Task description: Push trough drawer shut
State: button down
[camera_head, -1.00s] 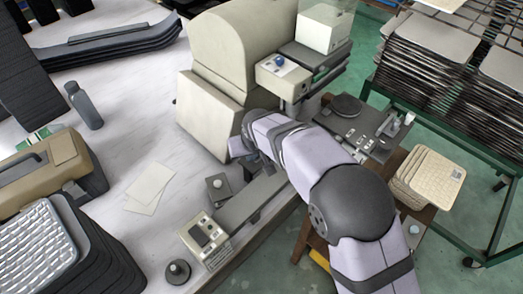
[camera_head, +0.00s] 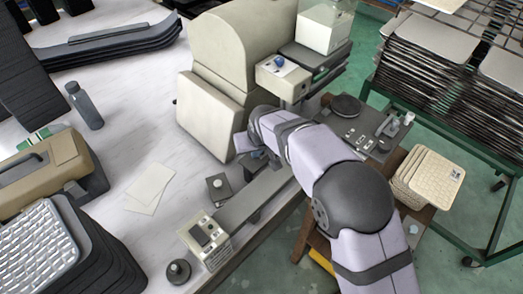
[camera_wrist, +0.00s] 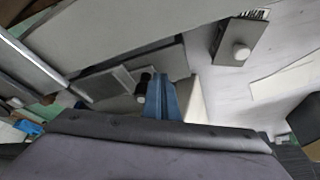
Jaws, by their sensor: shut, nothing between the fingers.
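My gripper (camera_wrist: 161,82) shows as narrow blue fingers in the wrist view, shut with nothing between them. They are beside low grey panels (camera_wrist: 128,78) and a small dark knob. In the head view my arm reaches to the front lower edge of the large cream machine (camera_head: 207,112), just behind the long grey bar (camera_head: 252,200). I cannot tell for sure which part is the trough drawer, or how far open it is. My forearm hides that side of the machine. Contact of the fingertips cannot be made out.
A dark block with a pale knob (camera_head: 218,187), a switch box (camera_head: 206,240) and a round black knob (camera_head: 179,271) stand near the bar. Papers (camera_head: 150,188) lie to the left on open tabletop. A trolley of trays (camera_head: 440,65) stands at right.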

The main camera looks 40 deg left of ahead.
jog(key=shift+w, duration=1.25)
jog(key=shift+s, duration=0.65)
notch_tip(320, 180, up, 7)
jog(key=p, duration=0.5)
